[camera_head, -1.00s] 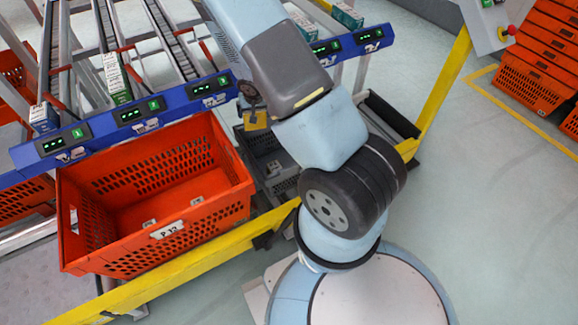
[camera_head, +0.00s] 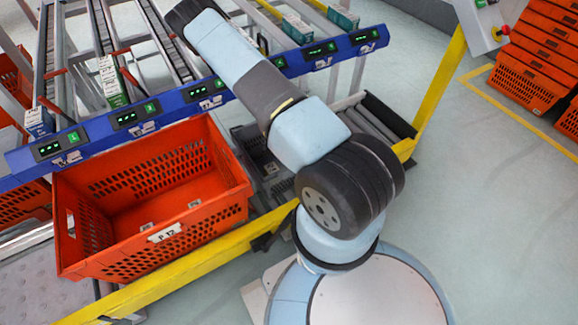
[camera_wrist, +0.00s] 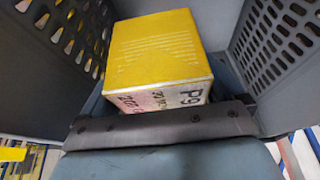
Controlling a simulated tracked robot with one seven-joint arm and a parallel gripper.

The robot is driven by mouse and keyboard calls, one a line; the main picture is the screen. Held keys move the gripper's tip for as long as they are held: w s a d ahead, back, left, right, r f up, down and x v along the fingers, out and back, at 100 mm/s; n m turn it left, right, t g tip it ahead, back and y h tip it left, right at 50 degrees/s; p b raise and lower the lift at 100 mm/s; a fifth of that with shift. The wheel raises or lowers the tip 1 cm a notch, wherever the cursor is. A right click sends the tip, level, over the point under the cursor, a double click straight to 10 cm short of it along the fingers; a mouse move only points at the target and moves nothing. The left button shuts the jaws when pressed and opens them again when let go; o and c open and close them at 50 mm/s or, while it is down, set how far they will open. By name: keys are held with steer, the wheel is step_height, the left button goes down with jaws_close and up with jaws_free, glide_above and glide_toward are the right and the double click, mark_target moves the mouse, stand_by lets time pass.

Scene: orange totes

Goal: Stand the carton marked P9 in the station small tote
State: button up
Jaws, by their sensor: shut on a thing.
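The carton marked P9 (camera_wrist: 155,50) shows in the wrist view, with a yellow face and a white side printed P9. My gripper (camera_wrist: 170,38) is shut on it, with a grey perforated finger plate on each side. I cannot make out the gripper or carton in the head view. A small dark grey tote (camera_head: 243,138) sits right of the large orange tote, partly hidden by my arm; it looks like the station small tote. Only part of its inside shows.
The orange tote (camera_head: 65,245) marked P 12 holds a few small light pieces. A blue rail (camera_head: 90,137) with green displays runs behind it, below lanes with cartons (camera_head: 112,80). A yellow frame beam (camera_head: 180,268) lies in front. Stacked orange totes (camera_head: 530,80) stand at right.

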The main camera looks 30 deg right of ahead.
steer(key=shift+f, duration=4.45)
steer(key=shift+f, duration=0.25)
steer(key=o, duration=0.8)
steer(key=shift+o, duration=0.2)
